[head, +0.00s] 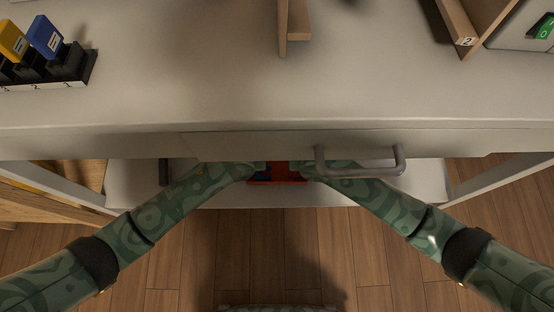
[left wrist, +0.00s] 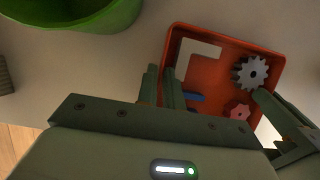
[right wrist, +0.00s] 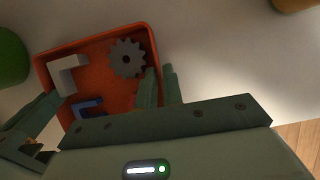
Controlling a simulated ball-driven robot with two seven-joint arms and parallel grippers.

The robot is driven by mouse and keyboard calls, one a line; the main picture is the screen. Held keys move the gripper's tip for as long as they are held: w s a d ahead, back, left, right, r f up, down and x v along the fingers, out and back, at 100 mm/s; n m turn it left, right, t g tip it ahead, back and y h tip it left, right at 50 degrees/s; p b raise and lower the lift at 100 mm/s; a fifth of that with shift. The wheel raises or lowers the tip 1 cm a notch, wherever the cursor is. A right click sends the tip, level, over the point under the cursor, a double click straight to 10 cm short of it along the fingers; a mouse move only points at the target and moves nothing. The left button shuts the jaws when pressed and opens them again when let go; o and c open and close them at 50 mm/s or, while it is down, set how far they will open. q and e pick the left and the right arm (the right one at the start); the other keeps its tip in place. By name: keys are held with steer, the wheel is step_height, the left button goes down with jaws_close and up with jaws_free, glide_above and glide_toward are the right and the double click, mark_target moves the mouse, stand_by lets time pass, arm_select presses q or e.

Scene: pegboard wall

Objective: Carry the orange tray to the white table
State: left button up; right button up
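The orange tray (head: 290,182) is low, under the front of the workbench, over a pale lower shelf, partly hidden by the bench and my arms. It holds a grey gear (left wrist: 250,72), a reddish gear (left wrist: 237,110), a white bracket (right wrist: 68,72) and a blue part (right wrist: 88,107). In the left wrist view my left gripper (left wrist: 163,88) has its fingers close together around one side wall. In the right wrist view my right gripper (right wrist: 160,88) is closed around the opposite wall. I cannot tell whether the tray touches the shelf. No separate white table can be identified.
A green bin (left wrist: 75,12) stands beside the tray on the shelf (head: 400,190). The bench front with a drawer handle (head: 360,172) overhangs my grippers. A black rack (head: 45,70) with yellow and blue items is on the benchtop. Wooden floor (head: 230,250) is clear in front.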

arm_select(q)
jaws_close()
arm_select(e)
jaws_close()
arm_select(q)
steer(key=shift+r, duration=0.15)
arm_select(e)
steer(key=shift+r, duration=0.15)
